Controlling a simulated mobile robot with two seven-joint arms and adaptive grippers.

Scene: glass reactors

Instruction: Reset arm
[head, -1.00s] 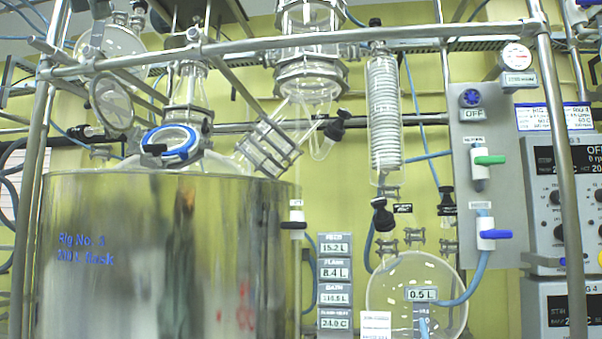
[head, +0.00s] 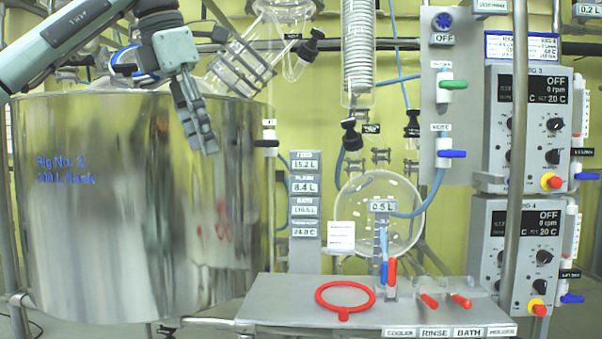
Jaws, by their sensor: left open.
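My left arm comes in from the upper left of the head view. My left gripper (head: 205,140) is open and empty, its grey fingers pointing down in front of the upper part of the shiny steel bath (head: 130,220) marked Rig No. 3. I cannot tell how far the fingers are from the bath wall. The arm hides part of the glassware above the bath. My right gripper does not show.
A grey bench panel (head: 270,300) at lower centre carries a red ring handle (head: 345,298) and red levers. Control boxes (head: 525,130) stand at the right behind a metal post. A round glass flask (head: 405,215) hangs at centre.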

